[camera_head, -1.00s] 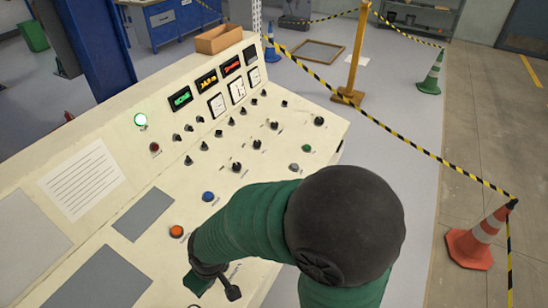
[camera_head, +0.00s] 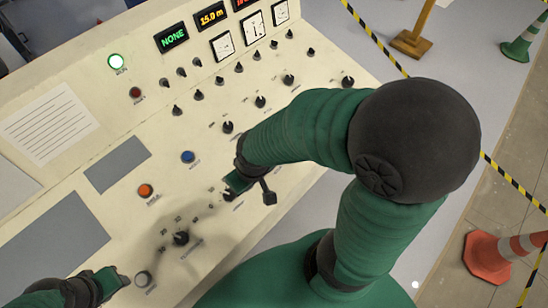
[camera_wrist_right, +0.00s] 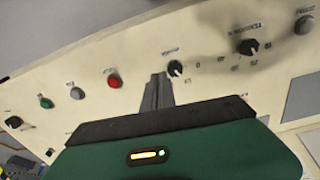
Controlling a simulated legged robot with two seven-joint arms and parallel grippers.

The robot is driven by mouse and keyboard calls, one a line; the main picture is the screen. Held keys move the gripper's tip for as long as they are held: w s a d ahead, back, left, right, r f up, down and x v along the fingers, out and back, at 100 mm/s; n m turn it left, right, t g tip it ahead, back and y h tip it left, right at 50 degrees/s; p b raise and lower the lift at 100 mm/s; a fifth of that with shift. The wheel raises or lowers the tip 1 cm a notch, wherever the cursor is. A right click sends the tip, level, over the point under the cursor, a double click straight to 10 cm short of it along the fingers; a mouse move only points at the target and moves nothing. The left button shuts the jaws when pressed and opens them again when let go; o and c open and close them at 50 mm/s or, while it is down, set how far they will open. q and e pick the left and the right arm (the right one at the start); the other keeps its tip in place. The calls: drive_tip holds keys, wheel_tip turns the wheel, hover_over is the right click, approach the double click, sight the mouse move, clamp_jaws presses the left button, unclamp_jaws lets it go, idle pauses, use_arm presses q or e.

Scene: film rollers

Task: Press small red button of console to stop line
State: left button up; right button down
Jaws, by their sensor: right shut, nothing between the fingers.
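The red button (camera_wrist_right: 114,81) shows on the pale console in the right wrist view, left of my fingers; my right arm appears to hide it in the head view. My right gripper (camera_wrist_right: 157,90) is shut and empty, its fingers beside a black knob (camera_wrist_right: 175,68) and apart from the red button. In the head view my right gripper (camera_head: 238,182) is low over the console's front part.
A grey button (camera_wrist_right: 77,93) and a green button (camera_wrist_right: 46,102) lie left of the red one. Blue (camera_head: 188,157) and orange (camera_head: 146,190) buttons and a large knob (camera_head: 181,238) are nearby. An orange cone (camera_head: 490,255) and striped tape stand right of the console.

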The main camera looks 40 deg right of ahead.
drive_tip(key=w+m+t+h+p, duration=0.1)
drive_tip(key=w+m+p, duration=0.4)
drive_tip(key=p, duration=0.6)
drive_tip(key=d+f+m+t+h+p, duration=0.1)
drive_tip(key=d+f+m+h+p, duration=0.1)
drive_tip(key=d+h+p, duration=0.9)
drive_tip(key=d+f+y+b, duration=0.1)
drive_tip(key=f+b, duration=0.1)
drive_tip(key=b, duration=0.1)
drive_tip(key=d+f+y+b, duration=0.1)
drive_tip(key=f+b, duration=0.2)
drive_tip(key=w+d+f+y+b, duration=0.1)
drive_tip(key=f+b, duration=0.2)
drive_tip(key=shift+w+b, duration=0.1)
drive_tip(key=shift+b, duration=0.2)
drive_tip(key=shift+w+f+b, duration=0.2)
drive_tip(key=shift+f+b, duration=0.15)
drive_tip(key=shift+f, duration=0.15)
drive_tip(key=shift+r, duration=0.1)
